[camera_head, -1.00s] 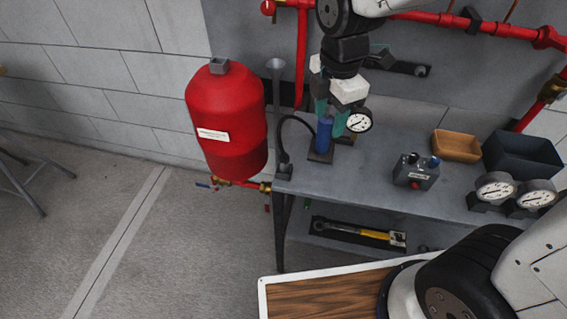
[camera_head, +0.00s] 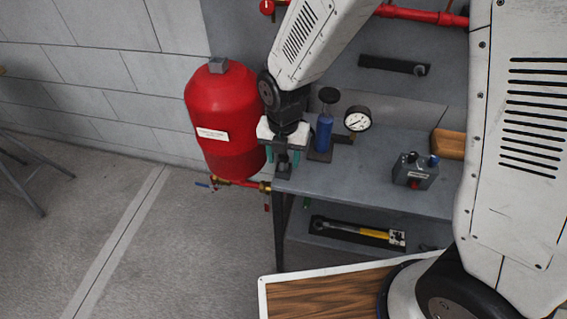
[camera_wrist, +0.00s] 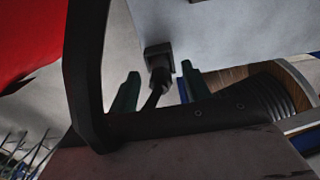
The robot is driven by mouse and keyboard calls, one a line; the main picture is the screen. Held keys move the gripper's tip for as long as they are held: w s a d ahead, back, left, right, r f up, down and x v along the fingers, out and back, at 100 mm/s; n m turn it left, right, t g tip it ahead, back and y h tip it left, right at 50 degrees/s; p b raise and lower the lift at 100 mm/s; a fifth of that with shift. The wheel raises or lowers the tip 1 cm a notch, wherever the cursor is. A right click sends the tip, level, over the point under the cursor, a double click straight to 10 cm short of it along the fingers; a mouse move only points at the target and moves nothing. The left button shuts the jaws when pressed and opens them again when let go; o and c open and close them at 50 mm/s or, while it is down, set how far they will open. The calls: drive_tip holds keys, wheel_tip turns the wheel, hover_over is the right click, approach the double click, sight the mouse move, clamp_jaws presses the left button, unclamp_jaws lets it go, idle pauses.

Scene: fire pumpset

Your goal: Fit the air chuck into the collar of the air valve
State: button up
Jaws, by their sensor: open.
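My gripper (camera_head: 283,157) points down at the bench's left front corner, beside the red tank. Its teal fingers are apart, and they also show in the wrist view (camera_wrist: 160,90). A dark chuck-like fitting (camera_wrist: 159,62) with a black hose lies between or just beyond the fingers; contact cannot be told. It seems to sit in a small grey holder at the bench edge. In the head view this dark piece (camera_head: 284,168) shows below the gripper. The red tank (camera_head: 222,120) has a grey square fitting (camera_head: 219,66) on top; whether this is the air valve's collar is unclear.
A grey control box (camera_head: 415,171) and a wooden tray (camera_head: 448,144) are farther right. A yellow-handled wrench (camera_head: 358,232) lies on the lower shelf.

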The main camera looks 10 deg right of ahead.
drive_tip(key=shift+f, duration=0.35)
clamp_jaws()
drive_tip(key=shift+r, duration=0.1)
